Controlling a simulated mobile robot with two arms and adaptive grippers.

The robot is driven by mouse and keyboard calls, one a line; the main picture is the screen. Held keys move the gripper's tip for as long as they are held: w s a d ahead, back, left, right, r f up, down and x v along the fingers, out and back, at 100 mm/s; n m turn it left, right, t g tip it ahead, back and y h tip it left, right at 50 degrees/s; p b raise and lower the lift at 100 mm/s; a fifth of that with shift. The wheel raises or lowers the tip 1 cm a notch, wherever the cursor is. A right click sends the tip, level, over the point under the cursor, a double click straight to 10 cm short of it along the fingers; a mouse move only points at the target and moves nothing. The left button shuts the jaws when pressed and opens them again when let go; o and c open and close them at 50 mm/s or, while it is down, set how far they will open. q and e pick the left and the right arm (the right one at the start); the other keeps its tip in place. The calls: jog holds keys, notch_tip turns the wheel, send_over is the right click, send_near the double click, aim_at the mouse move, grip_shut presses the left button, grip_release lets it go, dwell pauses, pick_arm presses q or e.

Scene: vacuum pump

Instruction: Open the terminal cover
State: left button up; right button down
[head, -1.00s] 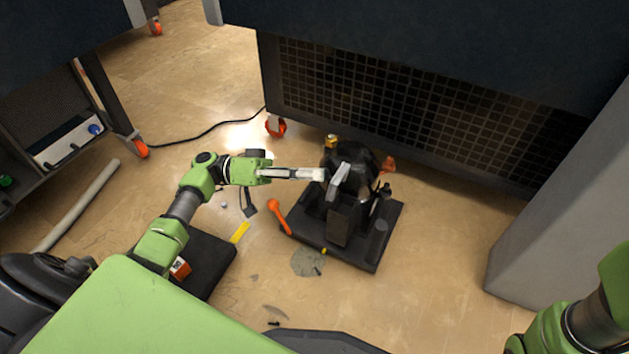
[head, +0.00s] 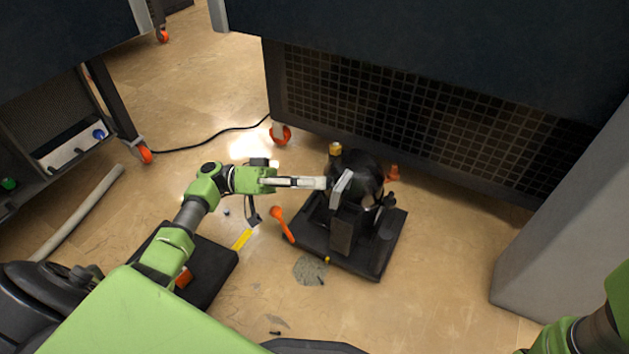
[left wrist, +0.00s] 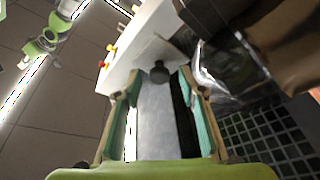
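The black vacuum pump (head: 366,178) stands on a dark base on the floor in the head view. A light grey plate (head: 342,187), which may be the terminal cover, faces left on the pump. My left gripper (head: 322,183) reaches in from the left, its tips right by this plate; I cannot tell whether they touch it. In the left wrist view my left gripper (left wrist: 160,95) has its two teal-padded fingers wide apart. A grey surface and a dark round knob (left wrist: 158,73) show between them. My right gripper is out of view; only part of that arm shows.
A large dark cabinet with a grille (head: 420,110) stands close behind the pump. A pale block (head: 560,215) stands to the right. An orange-headed tool (head: 281,222) lies at the base's left edge.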

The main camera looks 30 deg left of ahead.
pick_arm(q)
jog(key=v, duration=1.2)
dwell(0.4)
